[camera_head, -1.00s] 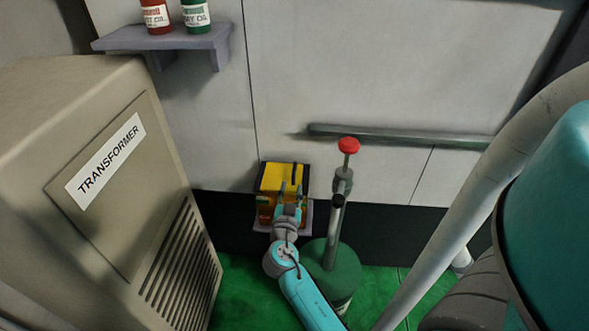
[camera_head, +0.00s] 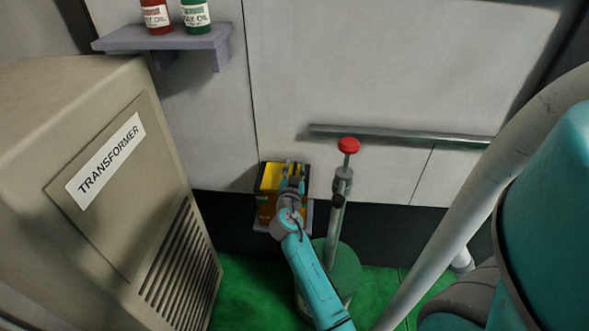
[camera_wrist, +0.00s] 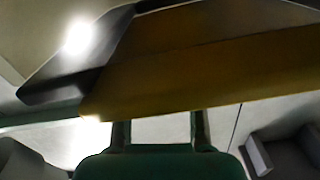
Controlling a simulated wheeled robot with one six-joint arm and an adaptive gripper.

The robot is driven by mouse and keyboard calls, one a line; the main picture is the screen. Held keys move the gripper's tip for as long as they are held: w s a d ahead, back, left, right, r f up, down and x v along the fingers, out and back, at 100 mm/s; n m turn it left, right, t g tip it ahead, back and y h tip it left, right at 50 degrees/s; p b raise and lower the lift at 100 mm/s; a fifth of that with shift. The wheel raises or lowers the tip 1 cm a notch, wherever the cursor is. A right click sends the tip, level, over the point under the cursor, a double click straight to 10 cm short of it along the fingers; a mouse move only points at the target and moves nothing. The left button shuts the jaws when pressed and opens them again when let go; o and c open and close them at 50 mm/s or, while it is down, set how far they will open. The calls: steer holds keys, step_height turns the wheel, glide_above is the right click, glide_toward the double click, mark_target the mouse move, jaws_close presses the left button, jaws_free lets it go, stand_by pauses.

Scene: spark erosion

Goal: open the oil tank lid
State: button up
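The oil tank (camera_head: 265,206) is a small yellow box on a low shelf against the wall, left of the green pump. My gripper (camera_head: 291,168) is over the top right of the tank. In the wrist view, a large yellow-brown panel with a dark edge (camera_wrist: 210,70), apparently the lid, spans the picture just beyond my fingertips (camera_wrist: 160,118). The fingers are apart with nothing seen between them. Whether they touch the panel is unclear.
A green pump with a red knob (camera_head: 348,145) stands close to the right of my arm. A beige transformer cabinet (camera_head: 130,190) fills the left. A shelf (camera_head: 165,40) with two oil bottles is above. A rail (camera_head: 400,136) runs along the wall.

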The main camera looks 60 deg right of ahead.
mark_target(276, 175)
jaws_close()
steer(key=shift+r, duration=0.15)
steer(key=shift+w+a+r+n, duration=0.2)
steer(key=shift+w+r+n, duration=0.15)
steer(key=shift+r+n, duration=0.4)
steer(key=w+r+n, duration=0.1)
steer(key=n, duration=0.1)
steer(key=w+a+r+n, duration=0.1)
steer(key=w+r+n, duration=0.1)
steer(key=n, duration=0.1)
steer(key=w+a+r+n, duration=0.1)
steer(key=w+n, duration=0.1)
steer(key=shift+r, duration=0.3)
steer(key=w+a+n, duration=0.4)
steer(key=w+n, duration=0.5)
steer(key=n, duration=0.2)
steer(key=shift+w+f, duration=0.3)
